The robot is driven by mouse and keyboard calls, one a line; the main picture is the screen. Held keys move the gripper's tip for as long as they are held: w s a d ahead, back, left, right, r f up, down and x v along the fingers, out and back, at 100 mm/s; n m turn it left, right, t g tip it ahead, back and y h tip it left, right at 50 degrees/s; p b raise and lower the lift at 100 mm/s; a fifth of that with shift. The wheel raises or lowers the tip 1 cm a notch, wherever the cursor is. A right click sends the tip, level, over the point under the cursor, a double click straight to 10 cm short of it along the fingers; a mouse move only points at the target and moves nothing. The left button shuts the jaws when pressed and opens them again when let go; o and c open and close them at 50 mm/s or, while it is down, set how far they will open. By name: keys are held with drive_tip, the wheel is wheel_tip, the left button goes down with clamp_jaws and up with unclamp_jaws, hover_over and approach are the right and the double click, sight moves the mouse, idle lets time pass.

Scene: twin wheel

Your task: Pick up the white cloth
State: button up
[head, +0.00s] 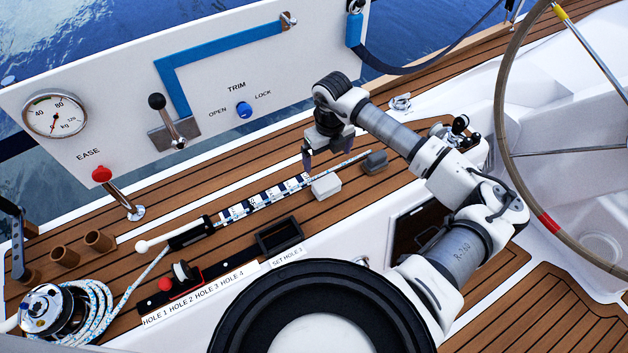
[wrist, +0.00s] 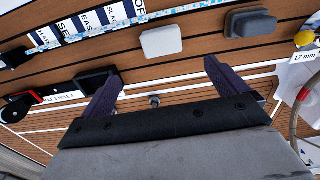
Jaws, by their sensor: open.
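A small white folded-looking block, which I take as the white cloth (head: 326,186), lies on the teak deck beside the striped, labelled rope strip. In the wrist view the white cloth (wrist: 161,41) lies flat beyond my fingertips, roughly centred between them. My gripper (head: 330,157) is above the deck, up and a little left of the dark grey block in the head view. It is open and empty, with two purple fingers apart in the wrist view (wrist: 161,74). The fingers do not touch the cloth.
A dark grey block (head: 375,162) lies right of the cloth. The labelled rope strip (head: 264,199) runs along its left side. A black open tray (head: 279,236) is below left. A white panel with levers (head: 215,80) stands behind; the steering wheel (head: 503,120) is right.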

sight(326, 181)
drive_tip(key=f, duration=0.4)
drive_tip(key=f+p, duration=0.1)
drive_tip(key=f, duration=0.3)
drive_tip(key=shift+d+f, duration=0.2)
drive_tip(key=shift+f, duration=0.05)
drive_tip(key=shift+w+a+f+p, duration=0.15)
drive_tip(key=shift+f+p, duration=0.1)
drive_tip(key=shift+f, duration=1.1)
drive_tip(key=shift+w+a+f+p, duration=0.1)
drive_tip(key=shift+f+p, duration=0.15)
drive_tip(key=shift+f, duration=1.1)
drive_tip(key=shift+c, duration=0.5)
drive_tip(key=c, duration=1)
